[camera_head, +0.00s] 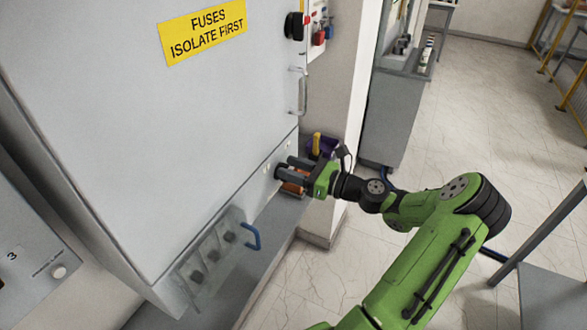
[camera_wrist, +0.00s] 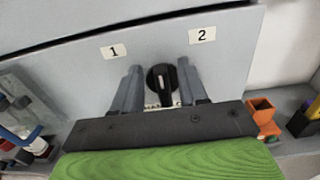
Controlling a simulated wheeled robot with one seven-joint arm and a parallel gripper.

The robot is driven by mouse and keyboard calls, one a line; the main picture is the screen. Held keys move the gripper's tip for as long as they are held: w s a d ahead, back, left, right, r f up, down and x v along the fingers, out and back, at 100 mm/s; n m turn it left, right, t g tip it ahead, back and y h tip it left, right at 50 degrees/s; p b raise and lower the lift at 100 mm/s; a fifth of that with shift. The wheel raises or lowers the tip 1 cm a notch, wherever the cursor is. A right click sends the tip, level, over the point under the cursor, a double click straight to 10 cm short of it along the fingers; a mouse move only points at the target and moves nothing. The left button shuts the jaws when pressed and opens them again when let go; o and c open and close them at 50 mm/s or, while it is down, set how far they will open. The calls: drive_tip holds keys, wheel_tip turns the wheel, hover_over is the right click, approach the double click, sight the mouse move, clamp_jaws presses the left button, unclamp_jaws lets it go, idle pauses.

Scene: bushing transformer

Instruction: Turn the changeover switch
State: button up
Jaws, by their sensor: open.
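The changeover switch (camera_wrist: 162,84) is a round black rotary knob with a pale mark on its handle, on a grey panel between and below the labels 1 (camera_wrist: 114,51) and 2 (camera_wrist: 202,35). Its handle looks near upright in the wrist view, leaning slightly. My gripper (camera_wrist: 162,88) is open, with one grey finger on each side of the knob. I cannot tell whether the fingers touch it. In the head view my gripper (camera_head: 283,172) is at the lower right of the grey cabinet front, and it largely hides the switch.
A yellow sign (camera_head: 203,30) reads "FUSES ISOLATE FIRST" on the cabinet (camera_head: 150,130). A clear cover with a blue handle (camera_head: 252,237) is at the lower left of my gripper. An orange part (camera_wrist: 262,115) lies to the right in the wrist view. Open floor (camera_head: 470,120) is at the right.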

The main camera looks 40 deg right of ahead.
clamp_jaws()
idle(0.3)
drive_tip(key=n, duration=0.3)
drive_tip(key=shift+s+a+n+p, duration=0.15)
drive_tip(key=shift+a+n+p, duration=0.2)
drive_tip(key=shift+a+n, duration=0.05)
drive_tip(key=shift+s+a+f+n+b, duration=0.1)
drive_tip(key=shift+a+f+n+b, duration=0.1)
drive_tip(key=shift+n, duration=0.65)
drive_tip(key=shift+a+f+n+b, duration=0.1)
drive_tip(key=shift+n+b, duration=0.1)
drive_tip(key=shift+n, duration=0.6)
drive_tip(key=shift+s+a+f+n+b, duration=0.1)
drive_tip(key=shift+a+n+b, duration=0.1)
drive_tip(key=shift+n, duration=0.65)
unclamp_jaws()
